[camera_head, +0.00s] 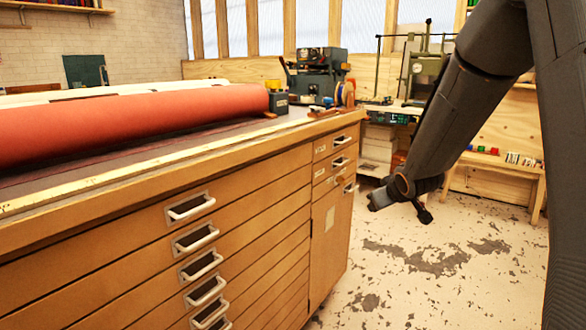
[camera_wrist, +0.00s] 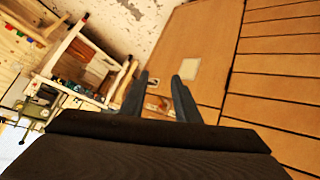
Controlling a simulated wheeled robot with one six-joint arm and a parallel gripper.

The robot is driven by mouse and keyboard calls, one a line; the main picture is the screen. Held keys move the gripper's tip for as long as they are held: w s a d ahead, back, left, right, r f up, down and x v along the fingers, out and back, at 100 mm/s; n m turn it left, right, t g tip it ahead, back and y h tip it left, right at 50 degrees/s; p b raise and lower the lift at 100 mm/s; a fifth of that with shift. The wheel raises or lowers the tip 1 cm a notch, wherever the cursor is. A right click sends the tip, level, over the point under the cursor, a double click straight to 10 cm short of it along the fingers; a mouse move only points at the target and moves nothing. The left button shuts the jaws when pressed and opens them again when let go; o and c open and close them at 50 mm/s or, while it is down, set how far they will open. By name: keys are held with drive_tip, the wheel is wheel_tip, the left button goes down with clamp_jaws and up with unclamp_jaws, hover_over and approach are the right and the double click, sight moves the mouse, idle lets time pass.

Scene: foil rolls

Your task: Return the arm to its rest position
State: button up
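My arm comes down from the upper right in the head view. My gripper (camera_head: 377,199) hangs at its lower end, in the air over the floor to the right of the wooden drawer cabinet (camera_head: 331,240). In the wrist view my gripper (camera_wrist: 160,76) shows two dark fingers standing apart, with nothing between them. The cabinet's front (camera_wrist: 205,45) lies beyond the fingers there. The gripper appears apart from the cabinet; the exact gap is hard to tell.
A red roll (camera_head: 130,120) lies on the cabinet top, with machines (camera_head: 318,75) behind its right end. The worn floor (camera_head: 440,275) right of the cabinet is clear.

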drive_tip(key=s+a+f+m+g, duration=0.1)
drive_tip(key=s+a+f+g, duration=0.1)
drive_tip(key=s, duration=0.8)
drive_tip(key=s+a+f+m+g, duration=0.2)
drive_tip(key=s+g, duration=0.1)
drive_tip(key=s, duration=0.8)
drive_tip(key=s+a+f+m+g, duration=0.1)
drive_tip(key=s+a+f+g, duration=0.1)
drive_tip(key=s, duration=0.8)
drive_tip(key=s+a+r+n+g, duration=0.2)
drive_tip(key=s+a+r, duration=0.1)
drive_tip(key=s+a, duration=0.3)
drive_tip(key=s+a+r+n+g, duration=0.1)
drive_tip(key=s+a+r+n, duration=0.2)
drive_tip(key=a, duration=0.5)
drive_tip(key=s+d+r+m+p, duration=0.2)
drive_tip(key=d+r+m+p, duration=0.3)
drive_tip(key=d+r+p, duration=0.9)
wheel_tip(320, 180, up, 3)
drive_tip(key=p, duration=0.9)
drive_tip(key=shift+s, duration=0.2)
drive_tip(key=shift+f+m, duration=0.1)
drive_tip(key=shift+m, duration=0.2)
drive_tip(key=shift+c, duration=0.5)
